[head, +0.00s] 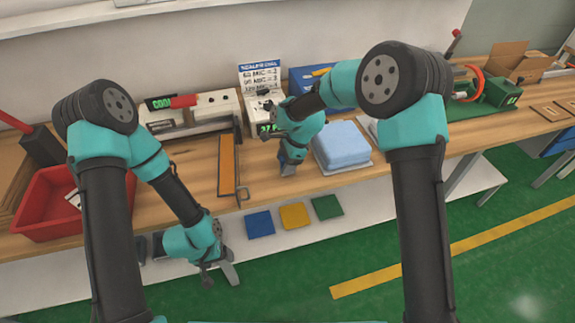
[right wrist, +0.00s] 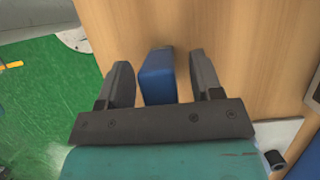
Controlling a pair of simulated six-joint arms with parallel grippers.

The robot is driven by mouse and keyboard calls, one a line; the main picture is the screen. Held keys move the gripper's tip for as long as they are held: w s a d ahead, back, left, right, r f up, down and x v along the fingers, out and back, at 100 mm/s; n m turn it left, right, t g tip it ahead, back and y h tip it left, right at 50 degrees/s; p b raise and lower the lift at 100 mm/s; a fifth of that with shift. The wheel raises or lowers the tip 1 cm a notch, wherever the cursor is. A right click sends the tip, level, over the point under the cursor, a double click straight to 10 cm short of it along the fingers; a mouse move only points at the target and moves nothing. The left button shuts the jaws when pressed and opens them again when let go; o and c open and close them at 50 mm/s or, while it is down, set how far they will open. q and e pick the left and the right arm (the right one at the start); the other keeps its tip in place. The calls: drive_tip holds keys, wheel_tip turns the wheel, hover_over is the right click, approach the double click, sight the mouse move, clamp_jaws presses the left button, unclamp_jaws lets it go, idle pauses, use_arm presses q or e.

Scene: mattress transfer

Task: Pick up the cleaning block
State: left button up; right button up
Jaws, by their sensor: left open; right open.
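A small dark blue block (right wrist: 157,78), which I take for the cleaning block, stands on the wooden table between the fingers of my right gripper (right wrist: 160,72) in the right wrist view. The fingers are open, with a gap on both sides of the block. In the head view my right gripper (head: 288,167) points down at the table's front part, left of a light blue slab; the block is mostly hidden there by the gripper and arm. My left gripper (head: 228,273) is open and empty, hanging in front of the table's front edge.
A light blue slab (head: 342,145) lies right of my right gripper. A scale with a green display (head: 267,128) stands behind it. An orange strip (head: 227,165) lies to the left, a red bin (head: 48,205) further left. Coloured squares lie on the lower shelf.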

drive_tip(key=c, duration=1.1)
drive_tip(key=shift+r, duration=1.8)
drive_tip(key=s+r, duration=0.1)
drive_tip(key=s, duration=1.5)
drive_tip(key=shift+r, duration=0.2)
drive_tip(key=shift+d, duration=0.1)
